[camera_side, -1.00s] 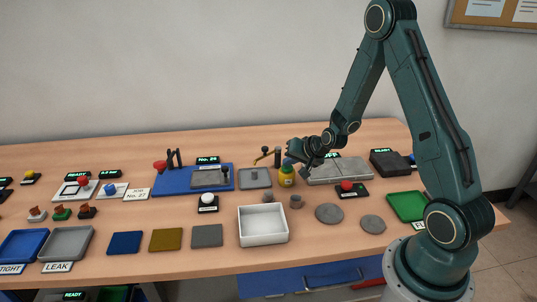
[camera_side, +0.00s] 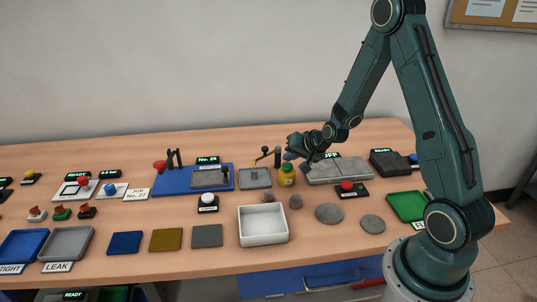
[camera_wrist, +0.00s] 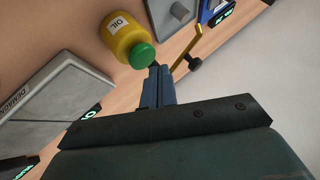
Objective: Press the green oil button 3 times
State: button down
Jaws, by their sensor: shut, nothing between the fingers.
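The oil bottle (camera_side: 286,178) is yellow and stands upright on the table, with a green button (camera_side: 286,167) on top. In the wrist view the bottle (camera_wrist: 122,36) has an "OIL" label, and its round green button (camera_wrist: 142,56) is fully visible. My gripper (camera_side: 289,156) is shut and empty, a little above the button in the side view. In the wrist view the blue fingertips (camera_wrist: 154,70) lie just beside the button's edge in the picture; they appear apart from it.
The grey demagnetizer plate (camera_side: 340,170) lies right of the bottle. A white box (camera_side: 263,238) and a red button (camera_side: 347,186) stand nearer the front.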

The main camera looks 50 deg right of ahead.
aim_at(289, 168)
jog(key=shift+r, duration=2.5)
jog(key=shift+a+r, duration=0.25)
jog(key=shift+r, duration=0.1)
jog(key=s+a+r+n+g+y, duration=0.1)
jog(key=s+a+r+n+g, duration=0.1)
jog(key=s+a+r+n, duration=0.8)
jog(key=s+a+r, duration=0.3)
jog(key=s, duration=0.4)
jog(key=s+a+r+g, duration=0.1)
jog(key=s+a+r, duration=0.3)
jog(key=s, duration=0.5)
jog(key=shift+s+r+n, duration=0.2)
jog(key=shift+s+n, duration=0.1)
jog(key=shift+n, duration=0.1)
